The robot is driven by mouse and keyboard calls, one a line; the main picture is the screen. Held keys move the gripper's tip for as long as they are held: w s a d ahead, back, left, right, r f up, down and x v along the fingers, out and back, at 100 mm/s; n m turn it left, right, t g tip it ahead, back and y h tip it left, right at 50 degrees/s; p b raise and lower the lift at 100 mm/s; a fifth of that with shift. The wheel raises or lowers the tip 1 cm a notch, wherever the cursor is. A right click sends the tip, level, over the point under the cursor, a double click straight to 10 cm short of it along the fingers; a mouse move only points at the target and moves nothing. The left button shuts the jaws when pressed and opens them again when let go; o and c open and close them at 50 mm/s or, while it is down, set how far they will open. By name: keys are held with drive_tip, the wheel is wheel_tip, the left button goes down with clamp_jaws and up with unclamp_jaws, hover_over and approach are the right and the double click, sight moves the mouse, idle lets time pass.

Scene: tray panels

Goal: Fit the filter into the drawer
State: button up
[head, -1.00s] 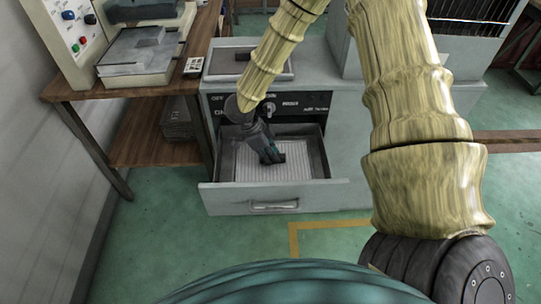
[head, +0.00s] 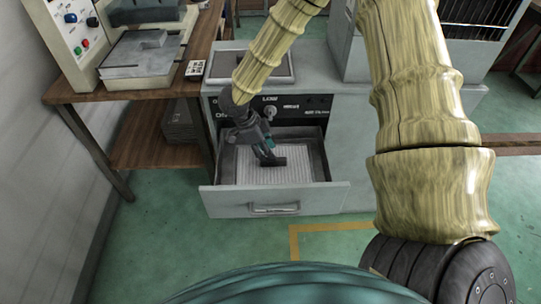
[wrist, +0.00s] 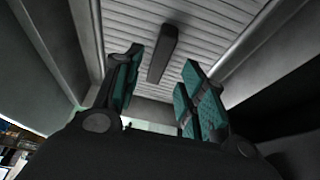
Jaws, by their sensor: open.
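The filter (head: 298,174) is a pale pleated panel lying inside the pulled-out grey drawer (head: 225,201). It looks flat between the drawer walls; I cannot tell whether it is fully seated. In the wrist view the filter's ribbed face (wrist: 210,27) fills the top middle, with a dark bar-shaped handle (wrist: 163,52) on it. My gripper (head: 268,150) is over the drawer, tilted, with its fingers apart. In the wrist view the teal-padded fingers of my gripper (wrist: 158,85) stand on either side of the handle's line, with nothing held. The gripper hides part of the filter in the head view.
The drawer belongs to a grey cabinet (head: 345,130) with a dark control panel above the opening. A wooden bench (head: 135,88) with equipment stands close on the left. Green floor (head: 180,245) in front of the drawer is clear.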

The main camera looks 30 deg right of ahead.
drive_tip(key=v, duration=0.8)
drive_tip(key=shift+d, duration=0.1)
